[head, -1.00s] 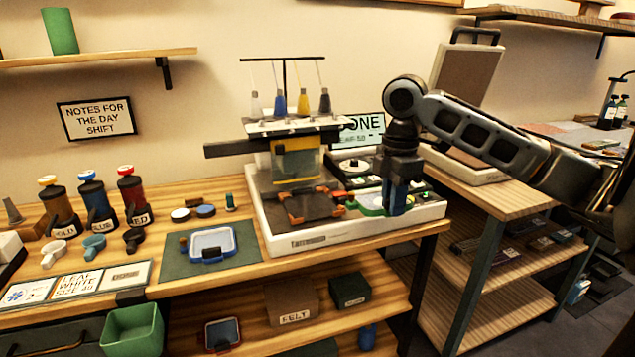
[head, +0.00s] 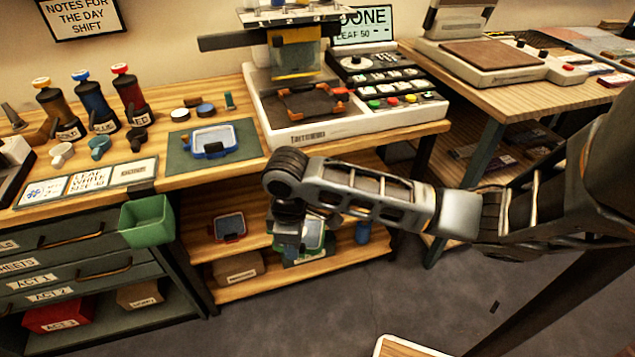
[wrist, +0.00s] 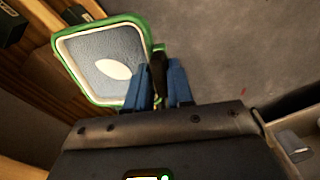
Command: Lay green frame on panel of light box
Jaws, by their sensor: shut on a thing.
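The green frame (wrist: 95,25) is a rounded square rim around grey-blue cloth with a white oval. My gripper (wrist: 160,80) is shut on its edge, with the blue fingers at a dark tab. In the head view, the frame (head: 318,236) hangs below my wrist, partly hidden by my gripper (head: 294,250), in front of the lower shelves. I cannot tell whether it touches a shelf. No light box is clearly identifiable. A white-rimmed flat thing (head: 385,343) is cut off at the bottom edge, and I cannot tell what it is.
The stitching machine (head: 300,138) stands on the wooden table above my gripper. A blue frame (head: 213,141) lies on a dark mat. A green bin (head: 147,220) juts out at the left. A flat machine with a brown plate (head: 490,55) is on the right table. Open floor (head: 350,300) lies in front.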

